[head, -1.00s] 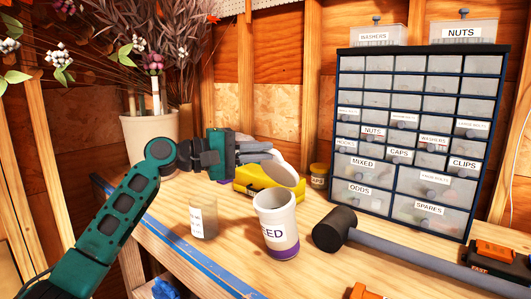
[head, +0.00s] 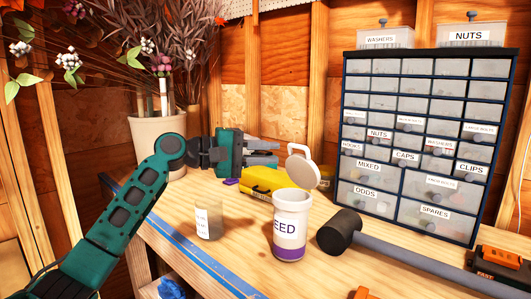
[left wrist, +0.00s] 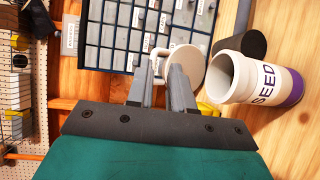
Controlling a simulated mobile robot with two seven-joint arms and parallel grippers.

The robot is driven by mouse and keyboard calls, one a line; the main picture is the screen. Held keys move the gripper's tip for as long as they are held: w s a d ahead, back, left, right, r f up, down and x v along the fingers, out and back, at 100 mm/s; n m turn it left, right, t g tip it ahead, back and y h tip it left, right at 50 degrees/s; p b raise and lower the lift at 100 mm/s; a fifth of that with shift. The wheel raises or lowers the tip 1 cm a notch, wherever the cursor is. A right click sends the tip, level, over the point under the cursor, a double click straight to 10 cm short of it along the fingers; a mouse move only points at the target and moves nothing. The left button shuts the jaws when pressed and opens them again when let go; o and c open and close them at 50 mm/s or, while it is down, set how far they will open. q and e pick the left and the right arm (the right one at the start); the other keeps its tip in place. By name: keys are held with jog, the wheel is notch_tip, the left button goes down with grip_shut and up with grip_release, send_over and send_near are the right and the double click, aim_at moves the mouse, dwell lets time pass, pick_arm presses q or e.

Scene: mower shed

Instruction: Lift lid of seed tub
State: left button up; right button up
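The seed tub (head: 289,230) stands upright on the bench, white with a purple band and the letters "EED" showing. In the left wrist view the tub (left wrist: 262,82) shows "SEED" and an open mouth. Its round white lid (head: 303,170) is off the tub, steeply tilted in the air just above the rim. My left gripper (head: 278,152) is at the lid's handle, level with it and above and behind the tub. In the left wrist view the lid (left wrist: 188,62) sits at the fingertips, with its handle between them. My right gripper is not in view.
A yellow case (head: 262,182) is behind. A drawer cabinet (head: 420,145) blocks the back right. A flower pot (head: 157,140) stands at the left.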

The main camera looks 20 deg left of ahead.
pick_arm(q)
jog(key=b+v, duration=0.2)
jog(key=v, duration=1.1)
dwell(0.4)
